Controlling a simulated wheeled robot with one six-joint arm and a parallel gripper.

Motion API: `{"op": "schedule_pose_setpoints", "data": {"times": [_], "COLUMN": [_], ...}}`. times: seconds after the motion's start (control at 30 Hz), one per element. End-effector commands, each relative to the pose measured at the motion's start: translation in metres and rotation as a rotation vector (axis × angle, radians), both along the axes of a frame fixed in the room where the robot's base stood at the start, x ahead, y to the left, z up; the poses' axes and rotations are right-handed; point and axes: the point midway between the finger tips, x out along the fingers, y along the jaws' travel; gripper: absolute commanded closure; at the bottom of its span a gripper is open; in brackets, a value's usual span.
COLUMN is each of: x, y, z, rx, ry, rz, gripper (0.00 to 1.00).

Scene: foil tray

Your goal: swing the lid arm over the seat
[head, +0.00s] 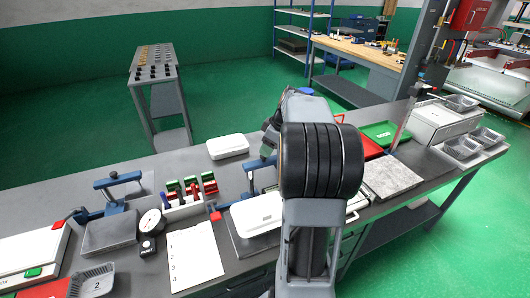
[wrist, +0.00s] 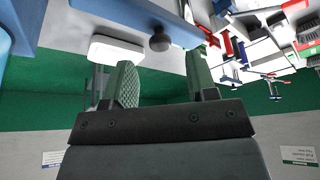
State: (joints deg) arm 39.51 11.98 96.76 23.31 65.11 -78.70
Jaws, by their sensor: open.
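The blue lid arm (wrist: 135,15) crosses the top of the wrist view as a slanting bar. A round grey knob (wrist: 160,42) shows at its edge. My gripper (wrist: 165,75) is open, with its green ribbed fingers apart. The knob appears between the fingers, beyond their tips in the picture; I see no contact. In the head view, a blue clamp-like fixture (head: 248,184) stands beside a dark base plate (head: 238,243). A white tray (head: 258,214) lies on that plate, which looks like the seat. My own arm hides part of this area and most of the gripper.
A second white tray (head: 228,146) lies at the bench's back edge. A rack of coloured-handled tools (head: 184,199), a dial gauge (head: 151,223) and another blue fixture (head: 112,194) stand to the left. A green tray (head: 380,133) and a grey slab (head: 392,177) are right.

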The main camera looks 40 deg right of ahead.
Motion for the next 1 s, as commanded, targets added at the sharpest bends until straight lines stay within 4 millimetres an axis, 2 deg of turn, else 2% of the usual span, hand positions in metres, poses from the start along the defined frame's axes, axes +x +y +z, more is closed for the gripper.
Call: {"op": "schedule_pose_setpoints", "data": {"times": [0.1, 0.3, 0.7, 1.0], "x": [0.006, 0.011, 0.012, 0.012], "y": [0.004, 0.007, 0.008, 0.008], "z": [-0.015, -0.03, -0.034, -0.034], "rx": [0.002, 0.001, 0.0, 0.0], "ry": [0.002, 0.001, 0.0, 0.0], "rz": [0.002, 0.002, 0.001, 0.001], "gripper": [0.48, 0.48, 0.48, 0.76]}}
